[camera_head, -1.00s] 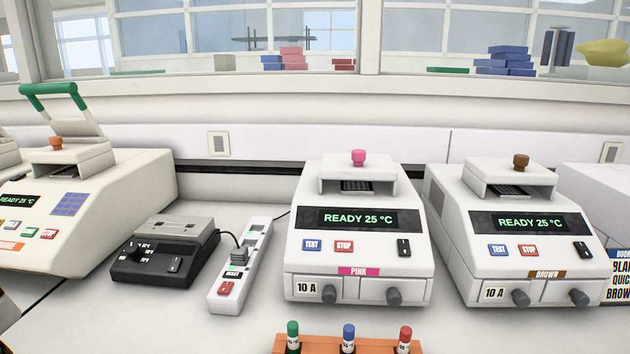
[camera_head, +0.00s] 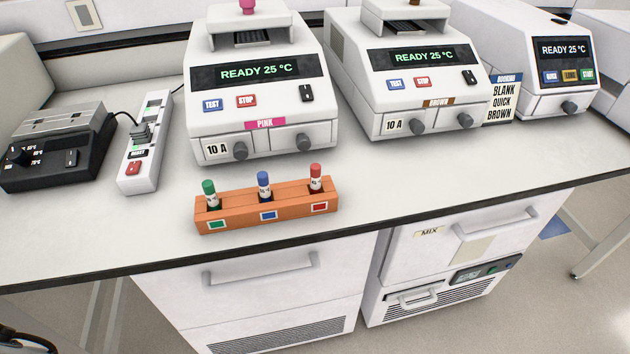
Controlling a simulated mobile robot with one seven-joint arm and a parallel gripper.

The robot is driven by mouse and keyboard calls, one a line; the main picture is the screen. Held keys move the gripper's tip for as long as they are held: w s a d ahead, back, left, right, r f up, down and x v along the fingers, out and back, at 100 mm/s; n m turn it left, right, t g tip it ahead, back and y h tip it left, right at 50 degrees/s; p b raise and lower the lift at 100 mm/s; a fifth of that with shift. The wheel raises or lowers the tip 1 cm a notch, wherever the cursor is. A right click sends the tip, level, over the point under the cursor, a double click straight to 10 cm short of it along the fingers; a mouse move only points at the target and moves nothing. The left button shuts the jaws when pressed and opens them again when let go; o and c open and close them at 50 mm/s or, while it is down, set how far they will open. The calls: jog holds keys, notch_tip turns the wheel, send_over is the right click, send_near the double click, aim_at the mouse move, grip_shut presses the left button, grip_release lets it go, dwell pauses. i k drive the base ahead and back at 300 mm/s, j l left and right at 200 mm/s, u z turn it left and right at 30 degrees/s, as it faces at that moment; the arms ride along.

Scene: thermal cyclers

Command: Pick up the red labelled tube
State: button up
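The red labelled tube (camera_head: 316,180) stands upright in the right-hand slot of an orange rack (camera_head: 241,214), above a red square label. A blue-capped tube (camera_head: 264,186) stands in the middle slot and a green-capped tube (camera_head: 210,195) in the left slot. The rack sits near the front edge of the bench. My gripper is not clearly seen in the head view; only a dark part shows at the bottom left corner, and I cannot tell what it is.
Behind the rack stand the pink-labelled cycler (camera_head: 258,101) and the brown-labelled cycler (camera_head: 411,88). A power strip (camera_head: 144,149) and a black heater block (camera_head: 55,160) are at left. Bench top (camera_head: 430,165) right of the rack is clear. Below is a cabinet marked MIX (camera_head: 428,232).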

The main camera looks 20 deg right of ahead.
aim_at(315, 168)
jog(key=k+l, duration=0.1)
jog(key=l, duration=0.35)
jog(key=k+l, duration=0.15)
jog(key=l, duration=0.35)
jog(key=k+l+z, duration=0.1)
jog(key=l, duration=0.35)
jog(key=i, duration=0.45)
